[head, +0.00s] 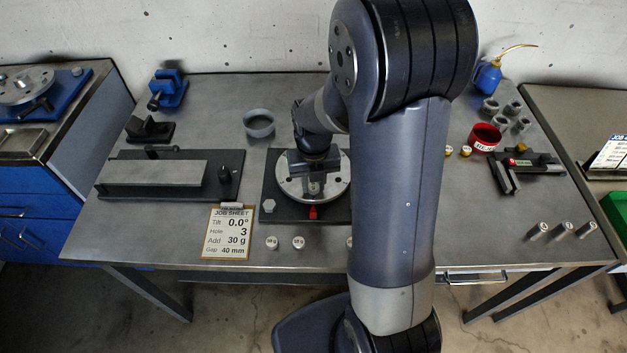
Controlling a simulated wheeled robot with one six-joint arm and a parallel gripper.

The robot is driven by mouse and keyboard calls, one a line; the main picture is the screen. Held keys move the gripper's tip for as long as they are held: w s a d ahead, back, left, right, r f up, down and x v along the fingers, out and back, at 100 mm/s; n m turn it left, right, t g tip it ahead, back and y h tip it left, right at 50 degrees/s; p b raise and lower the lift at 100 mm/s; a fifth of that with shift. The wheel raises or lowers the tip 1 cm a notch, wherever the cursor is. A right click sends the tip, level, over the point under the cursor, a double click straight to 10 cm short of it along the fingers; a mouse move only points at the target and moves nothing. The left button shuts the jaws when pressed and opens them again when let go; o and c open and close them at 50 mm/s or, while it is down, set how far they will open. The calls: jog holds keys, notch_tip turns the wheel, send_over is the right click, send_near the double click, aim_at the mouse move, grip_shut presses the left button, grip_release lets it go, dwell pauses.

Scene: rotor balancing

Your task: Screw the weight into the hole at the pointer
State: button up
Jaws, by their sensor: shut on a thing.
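The rotor disc (290,193), pale metal with holes around its rim, lies on a dark base plate (270,218). A red pointer (313,212) stands at the disc's front edge. My gripper (314,183) reaches down over the disc, just behind the pointer, and is shut on a small weight. The weight is too small and too hidden by the fingers to tell whether it touches a hole. Two small round weights, one to the left (271,243) and one beside it (298,243), stand in front of the base. Another (349,242) is partly hidden by my arm.
A job sheet (230,232) reads tilt 0.0°, hole 3, add 30 g, gap 40 mm. A dark fixture with a grey block (150,174) lies left. A grey ring cup (259,124) stands behind. A red bin (485,137) and several grey cylinders stand right. My arm hides the table's middle right.

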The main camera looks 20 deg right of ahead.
jog(key=shift+f, duration=0.1)
jog(key=m, duration=0.6)
jog(key=shift+m, duration=0.4)
jog(key=m, duration=1.1)
jog(key=shift+m, duration=0.3)
jog(key=shift+f+m+b, duration=0.1)
jog(key=shift+m+b, duration=0.2)
jog(key=shift+m, duration=0.1)
jog(key=m, duration=1.2)
jog(key=shift+m, duration=0.4)
jog(key=m, duration=0.4)
jog(key=shift+m, duration=0.4)
